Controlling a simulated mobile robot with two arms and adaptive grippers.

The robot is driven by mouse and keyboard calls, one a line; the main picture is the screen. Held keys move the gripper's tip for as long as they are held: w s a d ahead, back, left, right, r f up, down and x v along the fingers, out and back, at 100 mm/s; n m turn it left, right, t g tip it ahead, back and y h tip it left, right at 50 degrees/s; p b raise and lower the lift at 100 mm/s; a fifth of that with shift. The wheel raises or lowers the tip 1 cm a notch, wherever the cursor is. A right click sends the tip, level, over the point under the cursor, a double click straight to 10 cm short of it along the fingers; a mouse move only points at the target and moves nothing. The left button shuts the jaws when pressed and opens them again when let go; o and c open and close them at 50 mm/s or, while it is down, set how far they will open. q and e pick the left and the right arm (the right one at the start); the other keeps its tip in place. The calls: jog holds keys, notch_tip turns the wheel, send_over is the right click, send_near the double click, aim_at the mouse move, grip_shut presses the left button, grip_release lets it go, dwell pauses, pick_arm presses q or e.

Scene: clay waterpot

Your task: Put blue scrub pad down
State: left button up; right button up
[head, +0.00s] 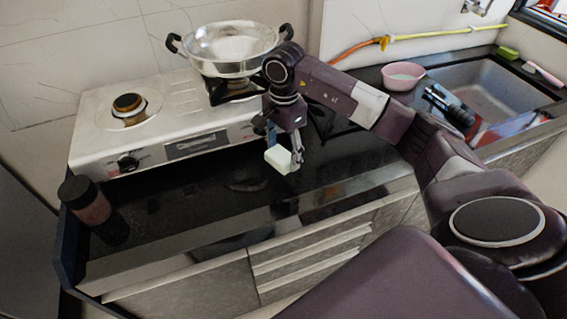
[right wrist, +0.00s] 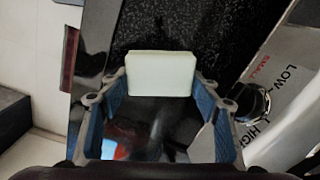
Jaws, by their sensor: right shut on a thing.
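My right gripper (head: 284,156) is shut on a small block-shaped pad (head: 277,160), taken as the scrub pad, though it looks pale whitish-green rather than blue. In the right wrist view the pad (right wrist: 160,75) sits between the fingertips of the gripper (right wrist: 160,84), whose inner finger faces are blue. The gripper points down over the black countertop (head: 235,200), in front of the stove. I cannot tell whether the pad touches the counter. My left gripper is not in view.
The silver stove (head: 185,115) with a two-handled pan (head: 235,48) stands behind. A dark-lidded jar (head: 86,203) is at the left end. A pink bowl (head: 402,76) and the sink (head: 490,85) are at right. The counter left of the gripper is clear.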

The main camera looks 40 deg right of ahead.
jog(key=shift+f, duration=0.65)
notch_tip(320, 180, down, 4)
jog(key=shift+p, duration=0.35)
jog(key=shift+f+b, duration=0.2)
jog(key=shift+b, duration=0.1)
jog(key=o, duration=1.3)
jog(key=shift+o, duration=0.2)
jog(key=shift+r, duration=0.15)
